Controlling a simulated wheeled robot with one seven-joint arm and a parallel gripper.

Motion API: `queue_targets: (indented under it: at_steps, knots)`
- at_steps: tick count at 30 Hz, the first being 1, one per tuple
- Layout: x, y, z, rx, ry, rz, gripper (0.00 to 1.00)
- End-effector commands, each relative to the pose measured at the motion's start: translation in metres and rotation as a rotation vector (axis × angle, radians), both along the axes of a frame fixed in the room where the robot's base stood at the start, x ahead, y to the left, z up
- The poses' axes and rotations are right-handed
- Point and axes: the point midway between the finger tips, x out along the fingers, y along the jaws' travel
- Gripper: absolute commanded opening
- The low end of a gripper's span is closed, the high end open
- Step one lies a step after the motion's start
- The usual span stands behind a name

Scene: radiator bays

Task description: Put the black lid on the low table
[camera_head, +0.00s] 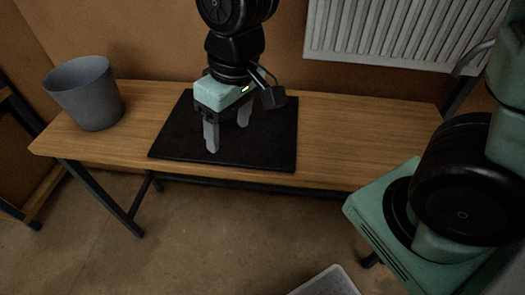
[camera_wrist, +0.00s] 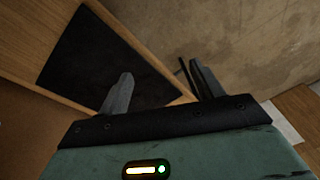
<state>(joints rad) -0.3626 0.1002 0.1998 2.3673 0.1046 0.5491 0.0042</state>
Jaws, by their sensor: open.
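The low table (camera_head: 345,140) is a wooden bench with dark metal legs; part of its top also shows in the wrist view (camera_wrist: 25,40). A flat black rectangular piece (camera_head: 265,145) lies on the middle of the table, also in the wrist view (camera_wrist: 85,60). I cannot tell whether it is a mat or the black lid; no other lid-like thing is visible. My gripper (camera_head: 227,138) appears above this black piece, fingers apart and pointing down, with nothing between them. In the wrist view my gripper (camera_wrist: 161,69) shows one finger against the black piece and the other against the floor.
A grey bucket-shaped bin (camera_head: 85,95) stands on the table's left end. A white radiator (camera_head: 400,30) hangs on the brown wall behind. A pale container (camera_head: 325,283) is partly visible on the floor at the bottom. The table's right part is clear.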

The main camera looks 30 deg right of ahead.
Motion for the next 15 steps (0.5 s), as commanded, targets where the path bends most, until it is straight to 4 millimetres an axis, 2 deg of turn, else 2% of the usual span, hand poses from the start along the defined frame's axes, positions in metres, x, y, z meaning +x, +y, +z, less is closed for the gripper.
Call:
queue_targets:
  at_steps: [1,3,6,9,15]
  knots:
    - [-0.031,0.001,0.005,-0.013,0.011,0.053,0.66]
    - [-0.066,-0.001,0.008,-0.038,0.029,0.114,0.66]
    - [-0.099,-0.007,0.008,-0.069,0.044,0.173,0.66]
    - [-0.113,-0.01,0.008,-0.086,0.05,0.198,0.66]
    - [-0.115,-0.011,0.007,-0.089,0.052,0.201,0.66]
